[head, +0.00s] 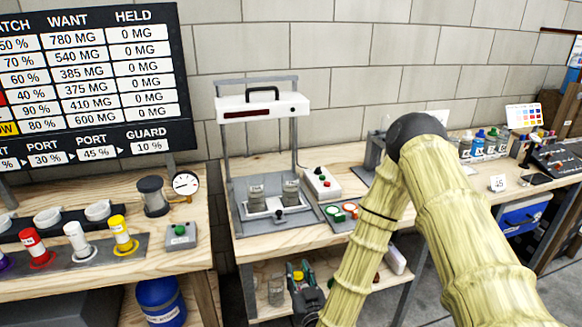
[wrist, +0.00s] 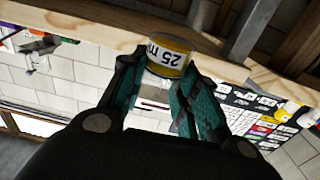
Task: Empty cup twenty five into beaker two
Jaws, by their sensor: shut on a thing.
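My gripper (wrist: 160,75) is shut on a small cup (wrist: 168,55) with a yellow band and a white label reading "25 M". The cup is between the two teal fingertips in the wrist view. In the head view my gripper (head: 299,272) is low, in front of the middle bench and below its top edge. Two glass beakers, a left beaker (head: 256,197) and a right beaker (head: 290,193), stand side by side on the plate of a grey frame on the bench. I cannot read which is beaker two. The cup's contents are hidden.
A glass jar (head: 275,291) stands on the lower shelf, left of my gripper. The left bench holds coloured cups, including a yellow one (head: 122,234). My arm hides part of the right bench.

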